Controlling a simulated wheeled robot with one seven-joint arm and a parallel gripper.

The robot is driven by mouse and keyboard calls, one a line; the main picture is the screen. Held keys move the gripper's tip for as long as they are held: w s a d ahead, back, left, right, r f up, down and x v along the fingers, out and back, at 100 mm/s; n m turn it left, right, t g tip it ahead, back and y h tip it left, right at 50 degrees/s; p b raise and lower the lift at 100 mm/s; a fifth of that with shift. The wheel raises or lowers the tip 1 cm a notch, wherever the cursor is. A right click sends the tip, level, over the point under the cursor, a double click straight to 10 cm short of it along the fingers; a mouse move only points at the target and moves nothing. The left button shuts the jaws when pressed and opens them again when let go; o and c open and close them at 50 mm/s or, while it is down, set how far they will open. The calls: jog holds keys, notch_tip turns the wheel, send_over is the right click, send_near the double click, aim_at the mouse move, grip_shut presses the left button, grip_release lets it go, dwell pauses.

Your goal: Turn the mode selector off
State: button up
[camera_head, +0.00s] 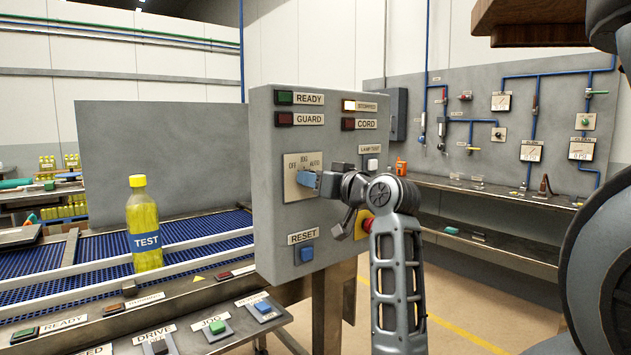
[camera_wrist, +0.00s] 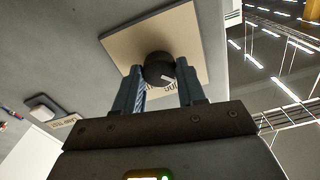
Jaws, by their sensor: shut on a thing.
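The mode selector is a round black knob (camera_wrist: 158,67) with a white mark, on a beige plate (camera_wrist: 208,55) in the wrist view. The mark points to the lower right there, towards partly hidden lettering. The plate (camera_head: 291,187) also shows in the head view, labelled OFF, JOG and AUTO from left to right. My gripper (camera_head: 309,181) reaches it from the right, covering most of the knob there. In the wrist view my gripper (camera_wrist: 160,80) has one finger on each side of the knob and is shut on it. I cannot tell which label the mark faces.
The grey control box (camera_head: 267,240) has a lit STOPPED lamp (camera_head: 349,105), a blue RESET button (camera_head: 307,253) and a LAMP TEST button (camera_head: 373,164). A red-and-yellow button (camera_head: 362,225) is close behind my gripper.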

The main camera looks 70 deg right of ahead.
jog(key=o, duration=1.1)
jog(key=shift+c, duration=0.2)
jog(key=b+v, duration=0.1)
jog(key=v, duration=0.6)
jog(key=shift+s+a, duration=0.25)
jog(key=shift+s, duration=0.1)
